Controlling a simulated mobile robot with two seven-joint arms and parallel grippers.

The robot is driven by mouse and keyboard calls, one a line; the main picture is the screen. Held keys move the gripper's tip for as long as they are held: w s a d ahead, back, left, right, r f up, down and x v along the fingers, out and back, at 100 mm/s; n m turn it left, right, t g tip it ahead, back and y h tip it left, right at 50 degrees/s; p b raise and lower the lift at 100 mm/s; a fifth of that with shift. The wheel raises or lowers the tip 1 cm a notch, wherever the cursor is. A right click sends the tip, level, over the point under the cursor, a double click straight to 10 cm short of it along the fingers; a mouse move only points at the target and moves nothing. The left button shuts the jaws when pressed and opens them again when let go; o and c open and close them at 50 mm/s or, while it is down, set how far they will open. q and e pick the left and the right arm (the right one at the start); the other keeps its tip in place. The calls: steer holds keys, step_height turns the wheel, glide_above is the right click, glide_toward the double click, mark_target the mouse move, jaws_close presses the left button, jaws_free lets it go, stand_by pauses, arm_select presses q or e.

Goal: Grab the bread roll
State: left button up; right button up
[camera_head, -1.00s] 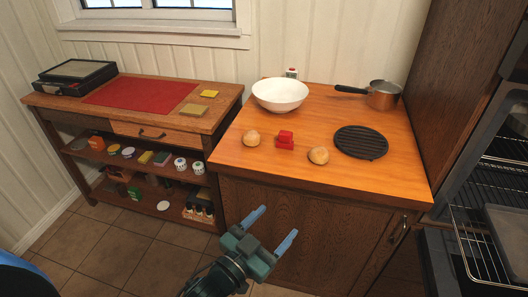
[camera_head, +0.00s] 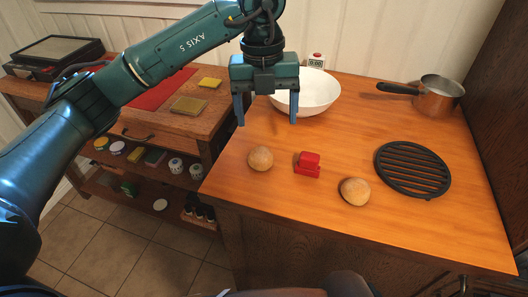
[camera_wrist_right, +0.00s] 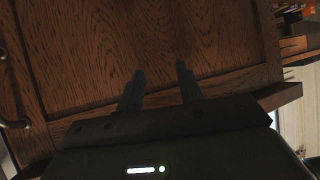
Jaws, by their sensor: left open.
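Two round tan bread rolls lie on the wooden counter: one left roll (camera_head: 261,159) near the counter's left front, and one right roll (camera_head: 355,191) near the front edge. My left gripper (camera_head: 266,121) is open and empty, fingers pointing down. In the head view it appears just behind and above the left roll, apart from it. My right gripper (camera_wrist_right: 159,70) shows in the right wrist view with its fingers apart and nothing between them, in front of a dark wooden cabinet front. No roll shows in that wrist view.
A small red object (camera_head: 308,165) stands between the rolls. A white bowl (camera_head: 318,93) is behind, partly hidden by my left gripper. A black round grate (camera_head: 412,169) and a copper pot (camera_head: 437,96) are at the right. A lower side table (camera_head: 140,113) stands left.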

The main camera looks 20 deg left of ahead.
arm_select(q)
steer(key=a, duration=0.2)
glide_above(261, 150)
steer(key=shift+n+y, duration=0.3)
steer(key=shift+y, duration=0.1)
steer(key=f, duration=0.6)
steer(key=shift+s+f+p, duration=0.1)
steer(key=shift+s+p, duration=0.1)
steer(key=shift+p, duration=0.2)
steer(key=shift+w+a+f+p, duration=0.1)
steer(key=shift+f+p, duration=0.2)
steer(key=shift+f, duration=1.2)
steer(key=shift+w+f+p, duration=0.1)
steer(key=shift+f+p, duration=0.2)
steer(key=shift+f, duration=1.2)
steer(key=shift+c, duration=0.4)
steer(key=c, duration=1)
steer(key=shift+o, duration=0.2)
